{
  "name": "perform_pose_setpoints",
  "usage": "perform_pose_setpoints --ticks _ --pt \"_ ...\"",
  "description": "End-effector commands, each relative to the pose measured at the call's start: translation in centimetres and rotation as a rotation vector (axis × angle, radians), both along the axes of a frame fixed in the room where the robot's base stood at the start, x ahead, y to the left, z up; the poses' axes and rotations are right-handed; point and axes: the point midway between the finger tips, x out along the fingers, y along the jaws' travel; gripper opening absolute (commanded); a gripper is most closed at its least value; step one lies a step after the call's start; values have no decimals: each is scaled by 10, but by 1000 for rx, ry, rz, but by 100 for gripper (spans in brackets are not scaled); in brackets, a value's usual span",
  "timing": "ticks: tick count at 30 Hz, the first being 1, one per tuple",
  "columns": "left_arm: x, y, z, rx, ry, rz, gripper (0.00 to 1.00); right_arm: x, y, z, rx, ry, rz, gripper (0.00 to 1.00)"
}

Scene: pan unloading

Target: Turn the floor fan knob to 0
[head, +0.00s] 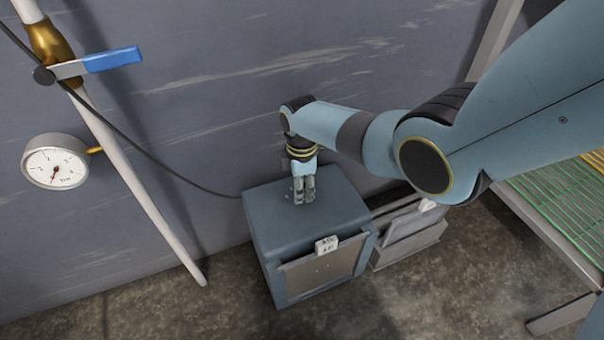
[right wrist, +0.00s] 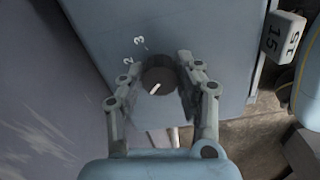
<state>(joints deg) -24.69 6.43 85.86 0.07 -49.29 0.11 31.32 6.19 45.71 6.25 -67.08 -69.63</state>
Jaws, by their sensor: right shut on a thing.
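The floor fan (head: 335,215) is a blue-grey box standing on the floor against the wall, with a dark front panel. Its knob (right wrist: 158,76) is dark and round, with a short white mark, on the box's top face. The digits 2 and 3 show beside the knob in the right wrist view; any 0 is hidden or out of view. My right gripper (head: 304,198) points down onto the top of the box and hides the knob in the head view. In the right wrist view its two fingers (right wrist: 157,70) are shut on the knob from both sides. My left gripper is not in view.
A white numbered tag (head: 327,245) sits on the fan's front top edge. A grey unit (head: 408,235) stands right of the fan. A pipe with a blue-handled valve (head: 112,59) and a gauge (head: 56,162) are at left. A green rack (head: 560,205) is at right.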

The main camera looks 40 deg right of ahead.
Motion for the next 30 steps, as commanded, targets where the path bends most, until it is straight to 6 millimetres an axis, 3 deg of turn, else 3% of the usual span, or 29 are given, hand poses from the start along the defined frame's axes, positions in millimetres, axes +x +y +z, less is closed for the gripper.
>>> perform_pose_setpoints --ticks 15,30 --pt "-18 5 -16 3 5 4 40 1 1 1 2 -2 362 2" --pt "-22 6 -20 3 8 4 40 0 1 0 2 -1 442 2"
